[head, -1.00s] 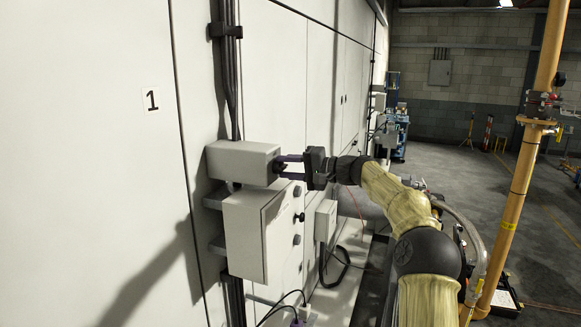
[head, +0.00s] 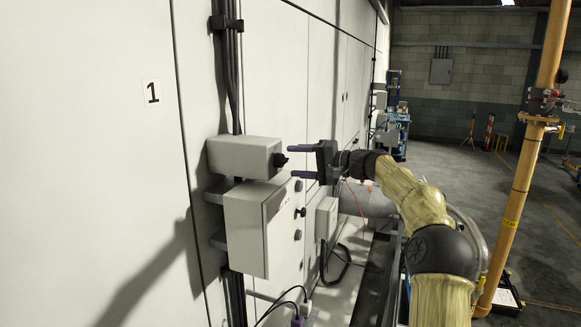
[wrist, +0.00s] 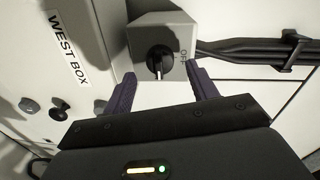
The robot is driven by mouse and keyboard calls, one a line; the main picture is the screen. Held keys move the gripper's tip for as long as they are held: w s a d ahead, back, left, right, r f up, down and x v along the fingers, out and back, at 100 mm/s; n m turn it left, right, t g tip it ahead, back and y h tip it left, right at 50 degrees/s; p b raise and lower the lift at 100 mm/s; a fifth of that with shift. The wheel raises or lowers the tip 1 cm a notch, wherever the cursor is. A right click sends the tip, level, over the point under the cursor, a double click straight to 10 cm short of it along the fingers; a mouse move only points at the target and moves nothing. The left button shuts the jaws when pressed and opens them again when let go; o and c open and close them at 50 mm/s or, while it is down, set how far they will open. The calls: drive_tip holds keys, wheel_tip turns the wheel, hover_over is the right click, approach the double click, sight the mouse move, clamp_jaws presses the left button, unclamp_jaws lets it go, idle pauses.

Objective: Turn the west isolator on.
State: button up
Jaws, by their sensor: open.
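The west isolator is a small grey box (head: 240,158) with a black rotary knob (head: 280,160) on its right-hand end, mounted on the pale wall. In the wrist view the knob (wrist: 160,62) has a pale mark pointing toward the bottom of the picture.
Below the isolator is a larger grey box (head: 260,228) with several black knobs; its label (wrist: 68,49) reads WEST BOX. Dark cables (head: 228,85) run up the wall. A smaller box (head: 326,219) sits to the right. A yellow pipe (head: 522,175) stands further right.

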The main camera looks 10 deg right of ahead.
drive_tip(key=b+v, duration=0.4)
drive_tip(key=v, duration=1)
drive_tip(key=shift+d, duration=0.3)
drive_tip(key=shift+f, duration=0.15)
drive_tip(key=s+a+f+g+h+b, duration=0.15)
drive_tip(key=a+f+h, duration=0.25)
drive_tip(key=a+f, duration=0.6)
drive_tip(key=s+a+f+g+h, duration=0.2)
drive_tip(key=a+f+g+h, duration=0.3)
drive_tip(key=f, duration=0.9)
drive_tip(key=s+f+n+h, duration=0.1)
drive_tip(key=s+f, duration=0.5)
drive_tip(key=s, duration=0.3)
drive_tip(key=s+f+n+h+b, duration=0.1)
drive_tip(key=s+f+n+h, duration=0.1)
drive_tip(key=s+f, duration=0.3)
drive_tip(key=s+f+n+h+b, duration=0.1)
drive_tip(key=s+f, duration=0.5)
drive_tip(key=s, duration=0.7)
drive_tip(key=shift+s+f+n+h, duration=0.3)
drive_tip(key=shift+s+f+h, duration=0.1)
drive_tip(key=shift+h, duration=0.1)
drive_tip(key=shift+a+g, duration=0.1)
drive_tip(key=shift+g, duration=0.15)
